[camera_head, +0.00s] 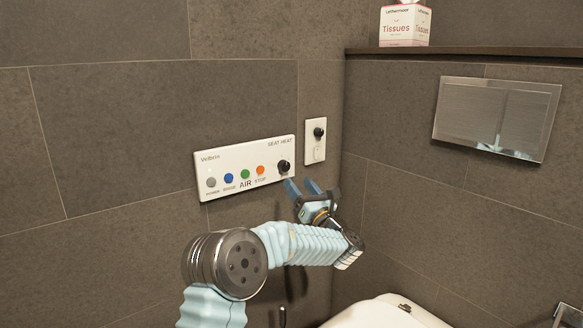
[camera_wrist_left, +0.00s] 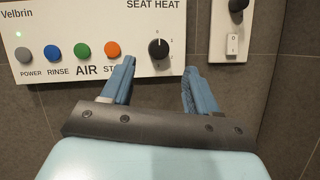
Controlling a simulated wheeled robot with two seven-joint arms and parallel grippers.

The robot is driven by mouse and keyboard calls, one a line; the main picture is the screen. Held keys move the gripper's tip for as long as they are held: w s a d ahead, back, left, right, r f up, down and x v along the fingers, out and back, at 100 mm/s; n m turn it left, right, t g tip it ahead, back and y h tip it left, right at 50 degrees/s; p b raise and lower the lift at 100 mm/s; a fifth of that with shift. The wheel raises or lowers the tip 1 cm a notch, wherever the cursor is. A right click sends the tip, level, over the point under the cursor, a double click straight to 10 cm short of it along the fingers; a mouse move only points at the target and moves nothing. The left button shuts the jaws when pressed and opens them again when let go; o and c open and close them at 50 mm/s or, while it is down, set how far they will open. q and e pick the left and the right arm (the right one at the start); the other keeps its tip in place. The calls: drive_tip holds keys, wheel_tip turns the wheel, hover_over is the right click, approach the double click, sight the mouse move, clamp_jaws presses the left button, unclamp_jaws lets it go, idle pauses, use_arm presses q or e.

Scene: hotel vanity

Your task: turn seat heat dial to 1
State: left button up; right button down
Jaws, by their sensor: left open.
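The seat heat dial (camera_head: 283,166) is a round black knob at the right end of a white wall panel (camera_head: 228,161), under the label SEAT HEAT. In the left wrist view the dial (camera_wrist_left: 159,49) has a light pointer mark near its top and small numbers around it. My left gripper (camera_head: 302,187) is open and empty, just below and in front of the dial. In the left wrist view its two blue fingers (camera_wrist_left: 159,80) stand apart, with the dial above and between their tips. The fingers do not touch the dial. My right gripper is not in view.
The panel also has grey, blue, green and orange buttons (camera_wrist_left: 112,49). A separate white plate (camera_head: 316,141) with a black knob and a switch is right of the panel. A metal flush plate (camera_head: 497,118), a tissue box (camera_head: 405,24) on a ledge and a white toilet (camera_head: 388,312) are farther right.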

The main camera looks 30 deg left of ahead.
sight(286, 167)
use_arm(q)
drive_tip(key=p+x, duration=0.1)
drive_tip(key=x, duration=0.5)
drive_tip(key=shift+w+a+r, duration=0.15)
drive_tip(key=shift+a, duration=0.2)
drive_tip(key=shift+c, duration=0.3)
drive_tip(key=c, duration=1)
drive_tip(key=shift+o, duration=0.2)
